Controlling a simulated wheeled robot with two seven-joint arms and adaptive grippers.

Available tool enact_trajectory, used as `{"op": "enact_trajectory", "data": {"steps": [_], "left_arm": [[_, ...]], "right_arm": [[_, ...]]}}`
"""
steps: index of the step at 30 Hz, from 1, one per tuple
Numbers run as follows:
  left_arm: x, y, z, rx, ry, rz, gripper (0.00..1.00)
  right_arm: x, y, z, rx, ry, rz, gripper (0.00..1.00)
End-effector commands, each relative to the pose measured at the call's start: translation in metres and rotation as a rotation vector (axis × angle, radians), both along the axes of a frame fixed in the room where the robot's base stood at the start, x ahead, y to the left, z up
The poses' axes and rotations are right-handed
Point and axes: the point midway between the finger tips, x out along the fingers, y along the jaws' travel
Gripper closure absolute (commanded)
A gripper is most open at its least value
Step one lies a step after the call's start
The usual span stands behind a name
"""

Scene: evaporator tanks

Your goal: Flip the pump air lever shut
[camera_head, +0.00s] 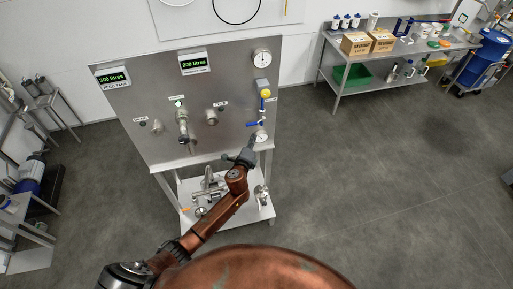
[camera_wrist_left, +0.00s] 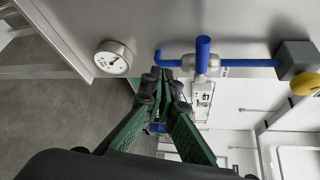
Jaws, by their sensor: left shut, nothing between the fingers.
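The pump air lever, a blue handle (camera_head: 254,124), is at the lower right of the steel panel (camera_head: 225,100), on a blue pipe (camera_head: 265,104). In the left wrist view the blue handle (camera_wrist_left: 203,54) stands across the pipe (camera_wrist_left: 250,63) at a silver valve body. My left gripper (camera_head: 250,145) is below the lever in the head view, near the small lower gauge (camera_head: 261,136). In the wrist view its green fingers (camera_wrist_left: 165,88) are shut and empty, close to the blue pipe's bent end. Contact cannot be told. My right gripper is not in view.
A yellow knob (camera_head: 265,93) sits above the lever, with a larger gauge (camera_head: 262,58) higher up. Other valves and two displays are farther left on the panel. A steel shelf with pipe fittings (camera_head: 208,185) is below. The floor to the right (camera_head: 370,170) is clear.

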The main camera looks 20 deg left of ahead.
Motion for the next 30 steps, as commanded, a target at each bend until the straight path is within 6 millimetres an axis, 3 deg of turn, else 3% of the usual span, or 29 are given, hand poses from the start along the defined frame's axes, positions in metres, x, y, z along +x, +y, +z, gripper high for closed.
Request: {"op": "enact_trajectory", "data": {"steps": [1, 12, 30], "left_arm": [[-0.009, -0.006, 0.014, -0.005, -0.006, -0.003, 1.00], [-0.055, -0.033, 0.041, -0.004, -0.001, -0.003, 1.00], [-0.060, -0.036, 0.044, -0.002, 0.002, -0.001, 1.00]], "right_arm": [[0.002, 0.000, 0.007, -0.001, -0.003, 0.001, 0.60], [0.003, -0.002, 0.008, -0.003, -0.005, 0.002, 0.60], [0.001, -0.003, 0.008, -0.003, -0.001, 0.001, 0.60]]}}
